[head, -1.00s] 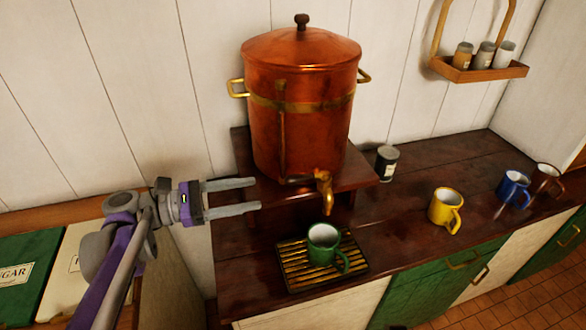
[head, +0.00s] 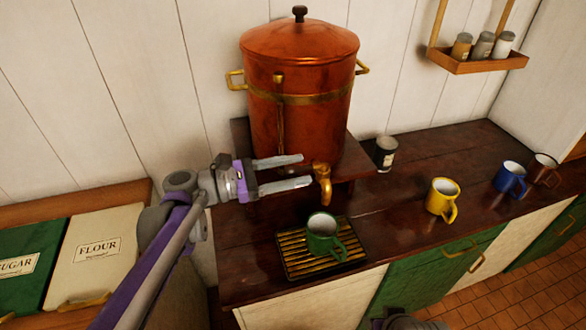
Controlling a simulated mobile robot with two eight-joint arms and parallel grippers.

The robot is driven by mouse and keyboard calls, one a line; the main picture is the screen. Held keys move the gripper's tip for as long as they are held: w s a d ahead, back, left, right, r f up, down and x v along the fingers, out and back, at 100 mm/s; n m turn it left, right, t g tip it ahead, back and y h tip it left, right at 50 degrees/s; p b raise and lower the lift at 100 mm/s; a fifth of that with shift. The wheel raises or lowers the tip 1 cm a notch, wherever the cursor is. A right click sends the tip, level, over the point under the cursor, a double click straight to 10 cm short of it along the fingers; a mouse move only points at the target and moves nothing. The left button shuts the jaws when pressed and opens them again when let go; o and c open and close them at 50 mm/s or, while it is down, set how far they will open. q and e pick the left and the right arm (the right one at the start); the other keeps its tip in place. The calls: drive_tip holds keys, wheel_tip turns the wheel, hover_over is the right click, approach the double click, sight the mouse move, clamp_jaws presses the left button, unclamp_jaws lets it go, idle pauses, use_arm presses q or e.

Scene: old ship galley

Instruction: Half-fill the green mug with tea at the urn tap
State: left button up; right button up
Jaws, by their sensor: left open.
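The green mug (head: 321,243) stands on the slatted drip tray (head: 297,258), below the urn's brass tap (head: 324,190), with its handle toward the front right. Its inside looks pale, and I cannot tell whether it holds any liquid. The copper urn (head: 300,80) stands on a raised wooden shelf against the wall. My left gripper (head: 305,171) is open and empty, coming in from the left. Its fingertips point right and sit just left of the tap, seemingly apart from it.
Yellow (head: 441,200), blue (head: 510,180) and brown (head: 543,169) mugs stand along the counter (head: 420,160). A wall rack (head: 490,65) holds jars. Sugar and flour bins (head: 100,252) are at left.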

use_arm(q)
clamp_jaws()
idle(1.4)
